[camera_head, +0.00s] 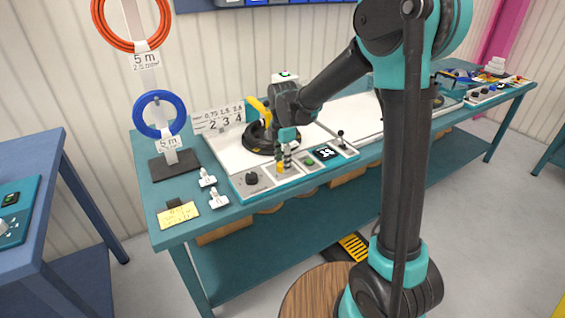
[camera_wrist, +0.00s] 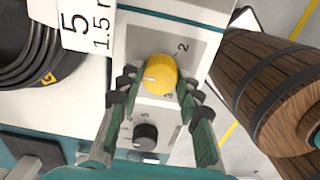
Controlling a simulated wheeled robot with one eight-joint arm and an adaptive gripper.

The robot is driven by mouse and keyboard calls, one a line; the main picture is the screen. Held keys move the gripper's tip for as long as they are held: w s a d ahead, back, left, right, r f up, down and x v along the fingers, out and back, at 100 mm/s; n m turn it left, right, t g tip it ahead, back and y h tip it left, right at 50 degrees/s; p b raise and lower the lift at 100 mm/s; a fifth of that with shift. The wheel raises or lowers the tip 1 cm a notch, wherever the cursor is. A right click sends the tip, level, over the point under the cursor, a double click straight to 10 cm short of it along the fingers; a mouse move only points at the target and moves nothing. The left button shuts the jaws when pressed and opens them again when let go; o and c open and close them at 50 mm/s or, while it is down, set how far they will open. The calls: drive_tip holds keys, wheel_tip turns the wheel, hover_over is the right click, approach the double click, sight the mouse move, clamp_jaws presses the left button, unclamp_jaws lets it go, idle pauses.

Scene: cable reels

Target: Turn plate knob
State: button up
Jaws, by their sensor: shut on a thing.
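A round yellow knob (camera_wrist: 160,74) with a white mark sits on a light grey panel with printed numbers. In the head view, a bit of the yellow knob (camera_head: 280,167) shows below my gripper (camera_head: 284,157), on the workbench's front control panel. In the wrist view, my gripper (camera_wrist: 158,80) has one finger on each side of the yellow knob and is shut on it. The knob's white mark points toward the left of the picture. A black knob (camera_wrist: 146,135) with its own white mark sits beside it; it also shows in the head view (camera_head: 252,178).
A black cable reel (camera_head: 260,138) stands behind the panel, near a number card (camera_head: 220,121). A blue coil (camera_head: 160,114) hangs on a stand at left. White tags (camera_head: 218,198) and a yellow note (camera_head: 178,215) lie left of the panel. A joystick (camera_head: 340,139) stands right.

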drive_tip(key=shift+m, duration=0.3)
drive_tip(key=m, duration=1.1)
drive_tip(key=shift+m, duration=0.3)
drive_tip(key=m, duration=1.1)
drive_tip(key=shift+m, duration=0.3)
drive_tip(key=o, duration=1.2)
drive_tip(key=shift+c, duration=0.2)
